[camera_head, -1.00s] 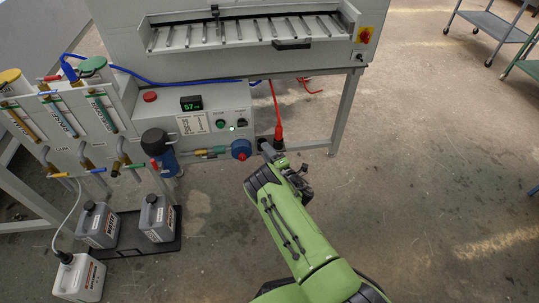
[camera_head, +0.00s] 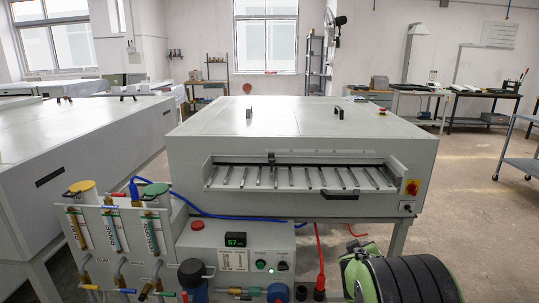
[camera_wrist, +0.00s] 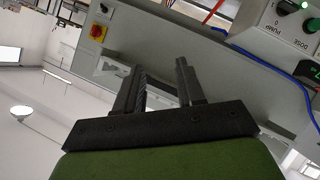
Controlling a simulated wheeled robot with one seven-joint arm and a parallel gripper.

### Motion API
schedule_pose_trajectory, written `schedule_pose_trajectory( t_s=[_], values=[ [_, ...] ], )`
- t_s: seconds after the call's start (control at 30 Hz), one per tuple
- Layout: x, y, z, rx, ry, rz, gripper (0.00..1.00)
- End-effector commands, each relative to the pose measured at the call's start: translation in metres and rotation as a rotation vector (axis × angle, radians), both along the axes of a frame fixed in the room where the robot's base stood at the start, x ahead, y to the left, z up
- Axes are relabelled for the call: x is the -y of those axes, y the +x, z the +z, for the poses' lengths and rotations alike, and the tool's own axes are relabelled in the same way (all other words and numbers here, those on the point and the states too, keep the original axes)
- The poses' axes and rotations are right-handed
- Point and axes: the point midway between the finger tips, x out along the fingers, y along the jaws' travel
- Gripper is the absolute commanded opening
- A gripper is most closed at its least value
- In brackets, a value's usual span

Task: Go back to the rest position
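My gripper (camera_wrist: 160,88) shows in the wrist view with its two dark fingers spread apart and nothing between them. It faces the grey side of the plate processor, whose front shows in the head view (camera_head: 300,200). In the head view my green and black arm fills the lower right corner, and the fingers cannot be made out there. The control box (camera_head: 230,245) with a green display reading 57 stands below the processor at the left.
Tubes and valves (camera_head: 115,235) stand left of the control box. A blue hose (camera_head: 240,218) and a red cable (camera_head: 320,255) hang by the processor's front. A cart (camera_head: 525,165) stands at far right. The floor (camera_head: 475,220) between is clear.

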Motion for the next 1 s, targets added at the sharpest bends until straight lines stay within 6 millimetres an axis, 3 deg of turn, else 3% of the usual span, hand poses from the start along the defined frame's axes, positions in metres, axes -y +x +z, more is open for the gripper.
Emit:
schedule_pose_trajectory(
  t_s=[0.03, 0.1, 0.3, 0.5, 0.7, 0.73, 1.0],
  values=[
    [-0.003, -0.025, 0.022, -0.023, 0.088, -0.027, 0.38],
    [-0.012, -0.063, 0.041, -0.078, 0.204, -0.053, 0.38],
    [-0.048, -0.187, 0.073, -0.252, 0.446, -0.081, 0.38],
    [-0.074, -0.288, 0.074, -0.393, 0.539, -0.094, 0.38],
    [-0.089, -0.369, 0.06, -0.499, 0.564, -0.119, 0.38],
    [-0.091, -0.38, 0.057, -0.516, 0.565, -0.125, 0.38],
    [-0.09, -0.376, 0.131, -0.519, 0.566, -0.126, 0.38]
  ],
)
